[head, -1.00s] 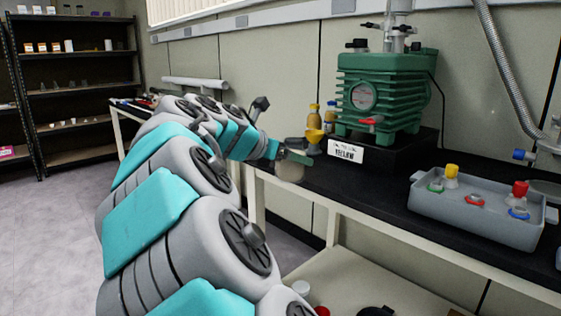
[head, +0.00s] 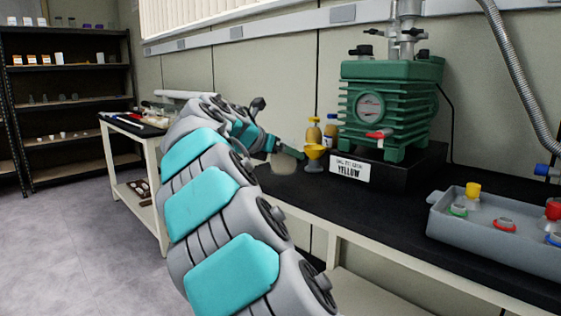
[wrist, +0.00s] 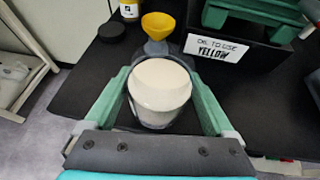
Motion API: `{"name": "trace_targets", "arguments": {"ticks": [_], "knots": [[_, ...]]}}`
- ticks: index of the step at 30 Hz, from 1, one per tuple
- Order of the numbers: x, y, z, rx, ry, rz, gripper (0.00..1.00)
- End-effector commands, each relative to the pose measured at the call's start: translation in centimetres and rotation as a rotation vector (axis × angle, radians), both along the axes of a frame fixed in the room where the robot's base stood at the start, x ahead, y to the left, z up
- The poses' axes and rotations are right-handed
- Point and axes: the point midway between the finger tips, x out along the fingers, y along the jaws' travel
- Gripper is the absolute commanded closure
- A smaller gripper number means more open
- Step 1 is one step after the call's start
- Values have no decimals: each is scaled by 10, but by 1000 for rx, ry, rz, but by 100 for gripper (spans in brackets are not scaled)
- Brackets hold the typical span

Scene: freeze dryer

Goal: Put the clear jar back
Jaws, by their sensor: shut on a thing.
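The clear jar (wrist: 160,92) has a pale, cream-white top or content and sits between the two green fingers of my gripper (wrist: 160,76) in the wrist view. My gripper is shut on it, one finger on each side. In the head view the jar (head: 284,166) is a small pale shape under my gripper (head: 288,153), at the left end of the black bench, left of the yellow funnel. The fingers partly cover it there. I cannot tell whether its bottom touches the bench.
A yellow funnel (wrist: 158,24) stands just beyond the jar. A "YELLOW" sign (head: 350,170) fronts the green pump (head: 390,105). A grey tray (head: 470,238) with coloured caps lies at the right. A black disc (wrist: 111,32) lies left of the funnel. The bench between sign and tray is clear.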

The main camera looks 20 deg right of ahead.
Motion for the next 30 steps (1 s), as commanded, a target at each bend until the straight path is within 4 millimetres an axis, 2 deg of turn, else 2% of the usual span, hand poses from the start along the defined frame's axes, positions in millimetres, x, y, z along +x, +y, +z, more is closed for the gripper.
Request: {"name": "trace_targets", "arguments": {"ticks": [6, 12, 20, 27, 30], "knots": [[31, -9, -2, 2, -5, 4, 95], [49, -14, -3, 1, -3, 4, 95], [53, -16, -7, -2, -3, 1, 95], [53, -16, -36, -2, -1, -1, 95], [53, -16, -40, -1, -2, 1, 95]]}}
